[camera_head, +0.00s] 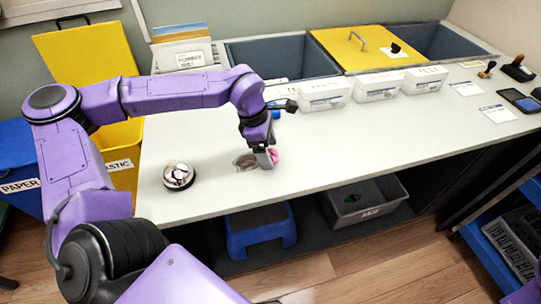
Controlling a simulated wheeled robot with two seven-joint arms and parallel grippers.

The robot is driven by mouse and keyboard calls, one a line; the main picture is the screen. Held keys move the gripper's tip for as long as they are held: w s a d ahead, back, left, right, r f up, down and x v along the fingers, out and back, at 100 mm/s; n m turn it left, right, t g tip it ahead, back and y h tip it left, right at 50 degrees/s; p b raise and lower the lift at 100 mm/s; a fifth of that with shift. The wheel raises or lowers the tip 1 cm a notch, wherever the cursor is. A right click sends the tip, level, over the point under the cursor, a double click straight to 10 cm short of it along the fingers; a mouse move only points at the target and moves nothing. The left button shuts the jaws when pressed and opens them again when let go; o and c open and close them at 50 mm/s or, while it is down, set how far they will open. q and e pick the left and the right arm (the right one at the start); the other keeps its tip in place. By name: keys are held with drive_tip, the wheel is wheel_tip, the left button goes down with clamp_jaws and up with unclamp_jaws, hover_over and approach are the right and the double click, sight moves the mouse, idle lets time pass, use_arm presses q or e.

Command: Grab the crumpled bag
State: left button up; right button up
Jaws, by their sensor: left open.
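My left gripper (264,158) reaches down from the purple arm to the white counter (215,218), near its front middle. It is open. A crumpled greyish-brown piece (244,161), which looks like the crumpled bag, lies on the counter just left of the fingers. A small pink patch (273,155) shows at the right side of the fingers; I cannot tell whether it belongs to the same bag. The fingers partly hide this spot, and contact is not clear. My right gripper is out of view.
A round clear-topped container (179,176) stands left of the gripper. White labelled boxes (324,95) line the back, before grey bins (282,57) and a yellow lid (352,46). A phone (521,101) lies far right. Yellow (122,141) and blue (17,160) waste bins stand left. The counter's right-front is clear.

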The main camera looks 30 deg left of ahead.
use_arm(q)
drive_tip(key=shift+x, duration=0.75)
drive_tip(key=shift+s+d, duration=0.1)
drive_tip(key=shift+s, duration=0.05)
drive_tip(key=c, duration=1)
drive_tip(key=shift+c, duration=0.2)
